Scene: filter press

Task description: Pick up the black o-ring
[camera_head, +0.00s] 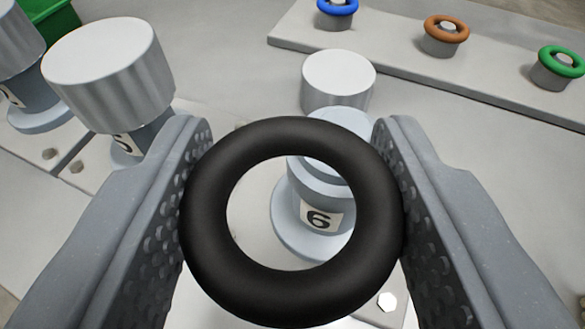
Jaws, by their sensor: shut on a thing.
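The black o-ring (292,294) is large and close to the camera in the middle of the view. My gripper (291,215) is shut on it, with one grey studded jaw touching each side of the ring. The ring's open face is toward the camera. Through its hole I see part of a grey post labelled 6, which stands farther off. The ring hides parts of that post.
Another large capped post (105,75) stands at left. A raised ledge (385,55) at the back carries blue (338,8), orange (446,29) and green (562,61) o-rings on pegs. A green bin (50,18) is at top left.

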